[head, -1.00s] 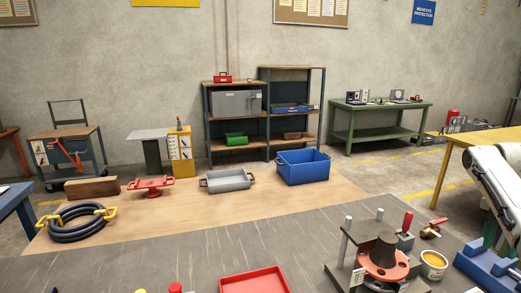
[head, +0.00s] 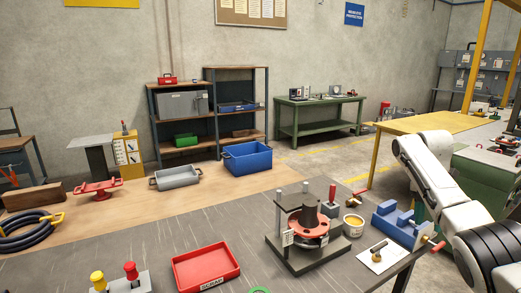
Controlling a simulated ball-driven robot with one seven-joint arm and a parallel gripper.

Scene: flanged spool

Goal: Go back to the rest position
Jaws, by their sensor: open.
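Part of my white and black arm (head: 440,185) reaches in from the right edge in the head view. My gripper is not in view. A red round flange with holes (head: 308,229) sits on a dark fixture with upright posts (head: 300,252) on the grey bench. A dark cone-like piece stands at the middle of the flange.
On the grey bench (head: 140,245) are a red tray (head: 206,272), an ochre-filled tub (head: 353,225) and a blue vise-like device (head: 402,228). A yellow-topped table (head: 430,124) stands behind my arm.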

